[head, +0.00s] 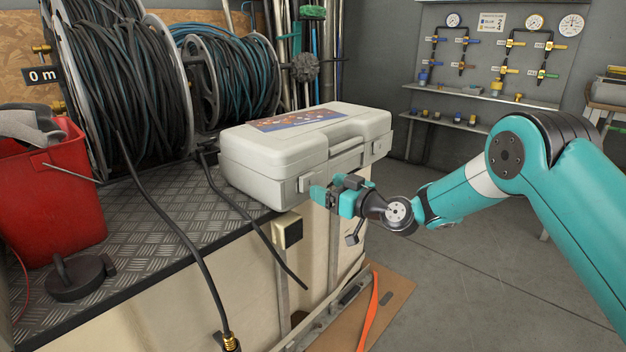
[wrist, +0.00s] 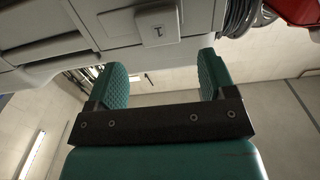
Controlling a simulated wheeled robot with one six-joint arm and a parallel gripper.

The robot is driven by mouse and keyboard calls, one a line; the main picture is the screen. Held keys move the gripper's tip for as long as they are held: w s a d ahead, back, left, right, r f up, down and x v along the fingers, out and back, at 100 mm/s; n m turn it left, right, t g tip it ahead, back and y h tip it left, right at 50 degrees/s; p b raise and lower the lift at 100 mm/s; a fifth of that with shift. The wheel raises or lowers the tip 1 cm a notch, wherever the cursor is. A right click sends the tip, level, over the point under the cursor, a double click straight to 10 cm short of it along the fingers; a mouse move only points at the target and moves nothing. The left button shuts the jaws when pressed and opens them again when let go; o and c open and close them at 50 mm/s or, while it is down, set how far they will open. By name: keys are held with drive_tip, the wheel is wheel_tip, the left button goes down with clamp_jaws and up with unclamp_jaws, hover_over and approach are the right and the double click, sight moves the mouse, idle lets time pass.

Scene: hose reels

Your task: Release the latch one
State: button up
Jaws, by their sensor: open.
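A closed light grey case (head: 262,165) with a coloured label on its lid sits on the metal deck. Its front carries a latch (head: 304,184) near the left end and another latch (head: 376,147) near the right end. My gripper (head: 322,192) is at the front of the case by the left latch and partly covers that area. In the wrist view a latch plate marked 1 (wrist: 153,26) shows beyond the two teal fingers (wrist: 163,78). The fingers are spread apart with nothing between them. I cannot tell whether a finger touches the latch.
A red bucket (head: 48,195) and a dark round weight (head: 78,277) are at the left. A black hose (head: 185,235) hangs over the deck's front edge.

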sight(310, 179)
drive_tip(key=shift+x, duration=2.7)
